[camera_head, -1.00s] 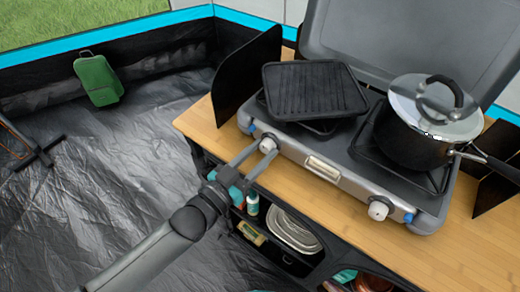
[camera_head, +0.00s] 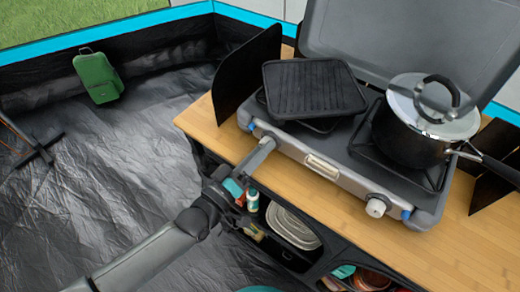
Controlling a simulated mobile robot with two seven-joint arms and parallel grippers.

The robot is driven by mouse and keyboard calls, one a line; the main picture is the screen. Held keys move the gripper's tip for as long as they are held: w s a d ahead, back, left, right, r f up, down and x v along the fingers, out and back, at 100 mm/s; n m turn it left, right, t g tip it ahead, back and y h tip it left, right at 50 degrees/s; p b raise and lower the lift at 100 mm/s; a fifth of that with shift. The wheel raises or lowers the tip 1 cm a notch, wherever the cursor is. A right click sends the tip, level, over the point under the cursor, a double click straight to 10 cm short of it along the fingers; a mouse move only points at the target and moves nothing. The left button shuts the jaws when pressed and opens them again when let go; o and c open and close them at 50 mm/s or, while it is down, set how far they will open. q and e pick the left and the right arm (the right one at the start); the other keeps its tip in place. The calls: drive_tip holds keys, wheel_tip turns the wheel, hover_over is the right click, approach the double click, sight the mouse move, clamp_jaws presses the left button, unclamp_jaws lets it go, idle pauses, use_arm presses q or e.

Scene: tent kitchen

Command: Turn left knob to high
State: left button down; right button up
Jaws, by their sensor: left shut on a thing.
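The grey camping stove (camera_head: 285,138) stands on the wooden counter with its lid raised. My left gripper (camera_head: 266,145) comes in from the lower left and is shut at the stove's front left, where the left knob sits. Its fingers are seen nearly edge-on and hide most or all of the knob, so the knob's setting cannot be read. The white right knob (camera_head: 376,206) is on the stove's front right, untouched. My right gripper is not in view.
A black griddle (camera_head: 313,88) lies on the left burner, and a lidded black pot (camera_head: 415,130) stands on the right one. The wooden counter (camera_head: 365,238) is bare in front of the stove. Below are shelves with plates (camera_head: 292,226) and a bottle (camera_head: 252,201).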

use_arm(q)
drive_tip(key=shift+n, duration=0.6)
drive_tip(key=shift+c, duration=2.4)
unclamp_jaws()
drive_tip(key=shift+o, duration=0.2)
drive_tip(key=shift+f, duration=0.15)
